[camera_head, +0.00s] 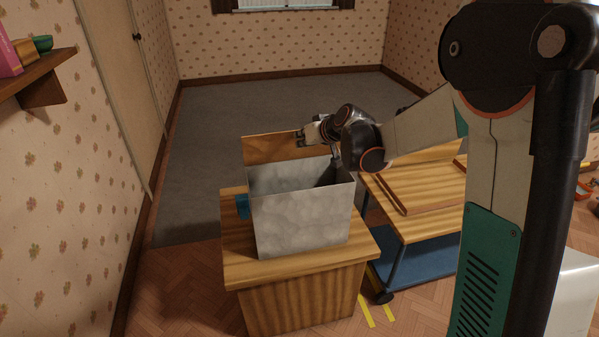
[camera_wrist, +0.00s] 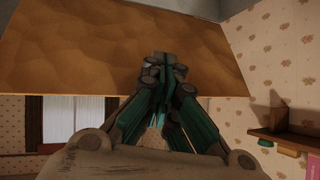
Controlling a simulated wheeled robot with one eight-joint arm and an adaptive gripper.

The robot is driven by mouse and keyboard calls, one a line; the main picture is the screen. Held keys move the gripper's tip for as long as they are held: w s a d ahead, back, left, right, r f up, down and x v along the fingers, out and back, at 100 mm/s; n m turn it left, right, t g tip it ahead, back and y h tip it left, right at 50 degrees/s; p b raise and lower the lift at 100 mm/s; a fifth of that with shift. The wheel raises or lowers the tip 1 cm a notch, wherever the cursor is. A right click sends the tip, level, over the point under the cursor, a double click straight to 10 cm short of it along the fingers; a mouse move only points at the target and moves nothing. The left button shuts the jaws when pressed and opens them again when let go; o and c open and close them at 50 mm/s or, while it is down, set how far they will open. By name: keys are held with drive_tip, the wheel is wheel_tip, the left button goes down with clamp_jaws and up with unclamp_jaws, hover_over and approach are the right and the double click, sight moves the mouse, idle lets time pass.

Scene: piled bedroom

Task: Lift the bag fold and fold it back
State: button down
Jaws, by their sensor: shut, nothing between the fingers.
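The bag (camera_head: 303,222) is a pale grey, open-topped box shape standing upright on a wooden cabinet. Its brown fold (camera_head: 270,149) stands up along the far edge of the opening. My gripper (camera_head: 301,138) is above the bag, in front of the right part of the fold, with its fingers pointing left. In the wrist view, the fold (camera_wrist: 110,45) spans the upper part of the picture, and my shut, empty fingers (camera_wrist: 163,62) overlap its lower edge. I cannot tell whether they touch it. The inside bottom of the bag is hidden.
The wooden cabinet (camera_head: 236,271) has a blue object (camera_head: 242,206) at the bag's left side. A wooden trolley with a blue lower shelf (camera_head: 425,262) stands close on the right. A wall shelf (camera_head: 38,80) holds small items at left. Grey carpet behind is clear.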

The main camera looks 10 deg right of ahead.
drive_tip(key=w, duration=0.1)
drive_tip(key=w+r, duration=0.1)
drive_tip(key=w, duration=0.1)
drive_tip(key=w+r, duration=0.1)
drive_tip(key=shift+w, duration=0.3)
drive_tip(key=w, duration=0.2)
drive_tip(key=w+f, duration=0.1)
drive_tip(key=w, duration=0.1)
drive_tip(key=shift+s+r, duration=0.3)
drive_tip(key=shift+s, duration=0.5)
drive_tip(key=s+d+r+p, duration=0.1)
drive_tip(key=s+r+p, duration=0.2)
drive_tip(key=r+p, duration=0.2)
drive_tip(key=shift+s+d+r, duration=0.2)
drive_tip(key=shift+s+r, duration=0.2)
drive_tip(key=shift+r, duration=0.45)
